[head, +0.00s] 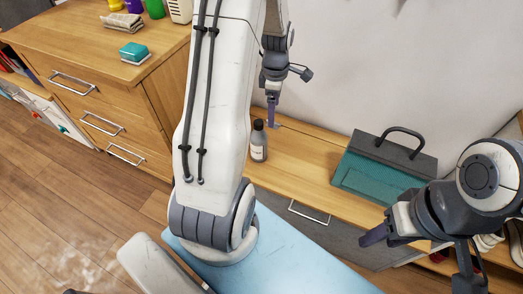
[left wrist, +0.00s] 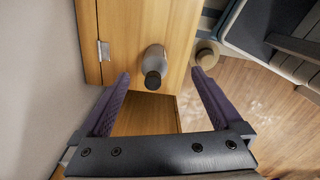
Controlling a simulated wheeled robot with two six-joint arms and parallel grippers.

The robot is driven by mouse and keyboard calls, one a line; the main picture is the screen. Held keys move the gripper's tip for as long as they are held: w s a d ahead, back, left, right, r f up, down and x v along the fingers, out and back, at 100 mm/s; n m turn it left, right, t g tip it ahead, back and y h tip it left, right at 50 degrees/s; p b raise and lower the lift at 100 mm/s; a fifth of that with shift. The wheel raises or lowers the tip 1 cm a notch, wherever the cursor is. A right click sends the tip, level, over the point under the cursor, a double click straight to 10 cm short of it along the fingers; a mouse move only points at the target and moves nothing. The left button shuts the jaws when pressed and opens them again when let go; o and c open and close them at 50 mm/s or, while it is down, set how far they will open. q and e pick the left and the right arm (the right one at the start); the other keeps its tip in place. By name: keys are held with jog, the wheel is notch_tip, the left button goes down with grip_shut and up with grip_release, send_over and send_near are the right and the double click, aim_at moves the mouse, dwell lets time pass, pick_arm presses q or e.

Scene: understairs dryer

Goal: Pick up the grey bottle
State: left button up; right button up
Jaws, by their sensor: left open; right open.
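In the left wrist view the bottle (left wrist: 155,66) is seen cap-first, in line with the gap between the fingers. My left gripper (head: 272,120) points down just above and beside the bottle. Its purple fingers (left wrist: 160,75) are apart and hold nothing; I cannot tell how far the bottle is from their tips. My right gripper (head: 374,236) is open and empty at the lower right, well away from the bottle.
The wooden bench (head: 300,165) carries a teal and dark grey case with a handle (head: 385,165) to the right of the bottle. A wooden drawer cabinet (head: 115,85) stands at the left, with a teal sponge (head: 134,51) and containers on top. Shoes (head: 488,241) sit at the far right.

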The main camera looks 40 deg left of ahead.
aim_at(258, 123)
pick_arm(q)
jog(key=a+f+n, duration=0.2)
jog(key=a+f, duration=0.1)
jog(key=a+f+n+b, duration=0.1)
jog(key=a, duration=0.1)
jog(key=shift+s+f, duration=0.2)
jog(key=shift+s, duration=0.15)
jog(key=shift+n, duration=0.3)
notch_tip(258, 123, down, 5)
jog(key=shift+a+r+b, duration=0.15)
jog(key=shift+b, duration=0.25)
notch_tip(258, 123, down, 6)
jog(key=shift+a+r+b, duration=0.1)
jog(key=shift+r+b, duration=0.05)
jog(key=shift+b, duration=0.5)
pick_arm(e)
notch_tip(258, 123, down, 4)
jog(key=shift+f, duration=0.1)
pick_arm(q)
jog(key=shift+r, duration=0.1)
grip_shut()
